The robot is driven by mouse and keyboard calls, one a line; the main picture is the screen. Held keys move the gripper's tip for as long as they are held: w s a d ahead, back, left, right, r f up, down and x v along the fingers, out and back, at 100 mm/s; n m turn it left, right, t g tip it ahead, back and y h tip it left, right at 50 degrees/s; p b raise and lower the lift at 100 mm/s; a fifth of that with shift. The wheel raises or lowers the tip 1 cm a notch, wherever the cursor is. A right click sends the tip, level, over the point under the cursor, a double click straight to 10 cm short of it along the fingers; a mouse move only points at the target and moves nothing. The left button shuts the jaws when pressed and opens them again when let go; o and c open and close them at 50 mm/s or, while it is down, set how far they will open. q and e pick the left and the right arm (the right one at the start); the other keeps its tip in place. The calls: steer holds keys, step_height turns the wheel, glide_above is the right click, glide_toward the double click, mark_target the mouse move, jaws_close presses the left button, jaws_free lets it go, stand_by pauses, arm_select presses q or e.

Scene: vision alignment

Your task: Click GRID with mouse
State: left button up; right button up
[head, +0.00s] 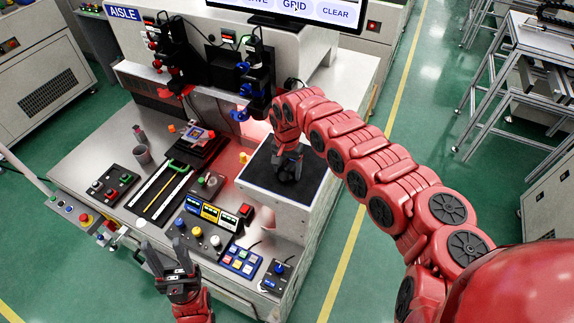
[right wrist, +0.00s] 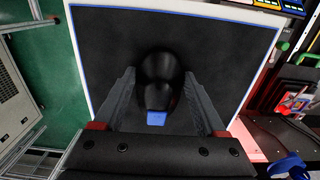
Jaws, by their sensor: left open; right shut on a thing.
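A black mouse (head: 287,174) lies on a dark mouse pad (head: 258,176) on top of a white stand. In the right wrist view the mouse (right wrist: 157,70) sits between the two fingers of my right gripper (right wrist: 160,76), which is shut on it. In the head view my right gripper (head: 288,160) points down over the mouse and partly hides it. The monitor (head: 315,18) is cut off at the top edge. Its screen shows a GRID button (head: 293,5), with a small cursor mark on it, and a CLEAR button. My left gripper (head: 165,258) is open and empty in front of the bench.
The bench holds button boxes (head: 205,233), a rail fixture (head: 163,190), a grey cup (head: 142,153) and a blue keypad (head: 240,260). Camera mounts (head: 258,75) stand behind the pad. The pad has bare room around the mouse.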

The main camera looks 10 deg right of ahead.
mark_target(287, 168)
steer(key=shift+w, duration=0.1)
steer(key=o, duration=1.3)
steer(key=shift+o, duration=0.2)
steer(key=shift+r, duration=0.1)
steer(key=shift+w+r, duration=0.1)
steer(key=shift+r, duration=0.15)
step_height(287, 168, up, 17)
steer(key=b, duration=0.6)
steer(key=shift+f, duration=0.15)
